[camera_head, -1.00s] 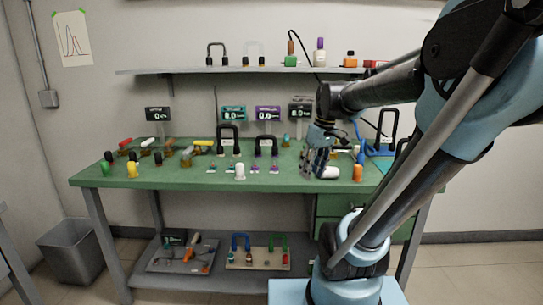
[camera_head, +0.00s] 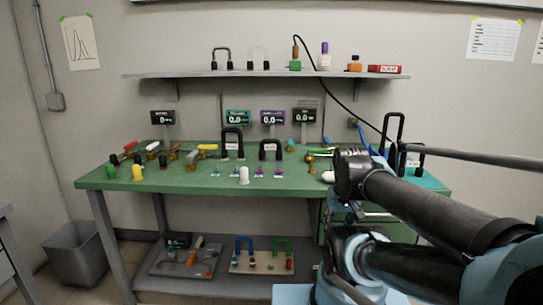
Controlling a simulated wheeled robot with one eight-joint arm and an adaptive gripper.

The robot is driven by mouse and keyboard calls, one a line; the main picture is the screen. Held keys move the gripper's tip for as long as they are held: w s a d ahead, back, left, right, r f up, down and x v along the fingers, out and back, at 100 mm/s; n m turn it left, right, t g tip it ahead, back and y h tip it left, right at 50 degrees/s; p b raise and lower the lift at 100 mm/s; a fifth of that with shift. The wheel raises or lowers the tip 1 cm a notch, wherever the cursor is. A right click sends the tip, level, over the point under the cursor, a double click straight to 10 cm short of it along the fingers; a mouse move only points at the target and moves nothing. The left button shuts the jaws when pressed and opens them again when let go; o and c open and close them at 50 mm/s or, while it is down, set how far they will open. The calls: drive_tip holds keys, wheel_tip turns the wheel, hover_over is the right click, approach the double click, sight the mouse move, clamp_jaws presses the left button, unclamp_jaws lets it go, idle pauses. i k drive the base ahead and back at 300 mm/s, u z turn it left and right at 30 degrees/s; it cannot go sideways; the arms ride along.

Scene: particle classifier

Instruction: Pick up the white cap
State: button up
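A white cap-like piece (camera_head: 244,175) stands upright near the front edge of the green workbench (camera_head: 190,183), left of my arm. Another white rounded object (camera_head: 328,176) shows at the left side of my arm's dark joint and is partly hidden by it. I cannot tell from its visible part whether it is also a cap. My gripper's fingers do not show; my arm links cover the right part of the bench.
Small coloured pieces (camera_head: 278,171) sit right of the white piece. Black-handled weights (camera_head: 232,142) stand behind it. A yellow piece (camera_head: 138,173) stands at the left. Displays (camera_head: 236,117) line the back. A shelf (camera_head: 200,75) hangs above.

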sight(243, 171)
drive_tip(key=u, duration=1.6)
drive_tip(key=k, duration=1.55)
drive_tip(key=z, duration=0.5)
drive_tip(key=i, duration=1)
drive_tip(key=u, duration=0.05)
